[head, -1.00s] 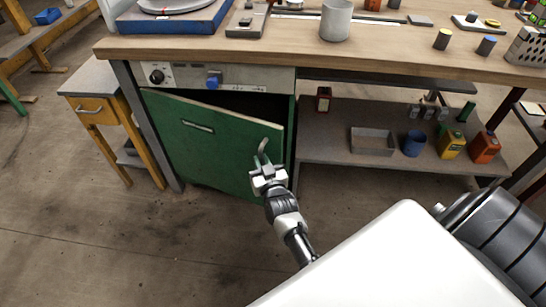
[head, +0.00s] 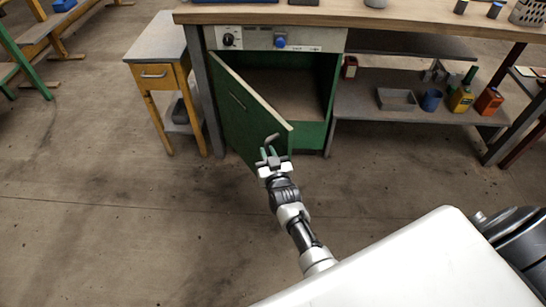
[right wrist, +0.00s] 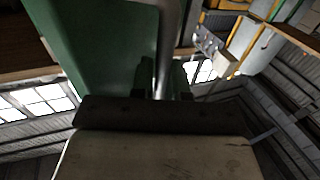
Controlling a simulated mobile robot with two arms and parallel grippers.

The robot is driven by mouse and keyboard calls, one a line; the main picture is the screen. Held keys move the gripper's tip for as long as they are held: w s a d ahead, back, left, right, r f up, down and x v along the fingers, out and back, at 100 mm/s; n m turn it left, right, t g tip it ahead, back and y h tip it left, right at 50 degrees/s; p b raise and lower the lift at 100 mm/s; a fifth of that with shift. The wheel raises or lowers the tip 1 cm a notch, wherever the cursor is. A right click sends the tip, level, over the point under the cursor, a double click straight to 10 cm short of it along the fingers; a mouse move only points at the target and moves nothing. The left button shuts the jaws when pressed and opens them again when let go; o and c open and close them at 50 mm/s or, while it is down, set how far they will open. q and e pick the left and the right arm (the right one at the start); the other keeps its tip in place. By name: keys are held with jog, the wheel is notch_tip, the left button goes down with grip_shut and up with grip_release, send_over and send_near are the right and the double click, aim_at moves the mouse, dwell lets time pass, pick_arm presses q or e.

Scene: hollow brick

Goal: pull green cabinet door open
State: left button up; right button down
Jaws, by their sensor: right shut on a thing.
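The green cabinet door (head: 238,112) stands well open in the head view, swung out from its left side, with the bare shelf inside (head: 285,92) showing. Its grey bar handle (head: 271,140) is at the free right edge. My right gripper (head: 270,158) is shut on this handle, in front of the door. In the right wrist view the green door (right wrist: 105,35) fills the upper left, and the grey handle (right wrist: 168,40) runs down between the partly dark fingers (right wrist: 163,85). My left gripper is not in view.
The workbench top (head: 400,18) overhangs the cabinet. A control panel (head: 310,39) with knobs sits above the opening. A small yellow-framed table (head: 155,50) stands left of the door. A low shelf (head: 360,105) with bins and cans is at right. The floor in front is clear.

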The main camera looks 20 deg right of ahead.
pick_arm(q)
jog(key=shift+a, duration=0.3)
pick_arm(e)
jog(key=shift+w+a+r, duration=0.1)
jog(key=shift+a+r, duration=0.05)
jog(key=shift+a, duration=0.1)
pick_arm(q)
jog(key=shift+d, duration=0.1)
pick_arm(e)
jog(key=c, duration=1.6)
grip_release()
jog(key=o, duration=0.4)
jog(key=shift+w, duration=0.1)
jog(key=shift+o, duration=0.2)
jog(key=shift+s, duration=0.2)
pick_arm(q)
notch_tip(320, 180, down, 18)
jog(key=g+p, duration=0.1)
jog(key=p, duration=0.4)
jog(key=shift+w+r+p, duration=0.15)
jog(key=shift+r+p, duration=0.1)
jog(key=shift+p, duration=0.15)
pick_arm(e)
jog(key=s+a, duration=0.1)
jog(key=s, duration=0.9)
jog(key=shift+s+a, duration=0.2)
jog(key=shift+a, duration=0.15)
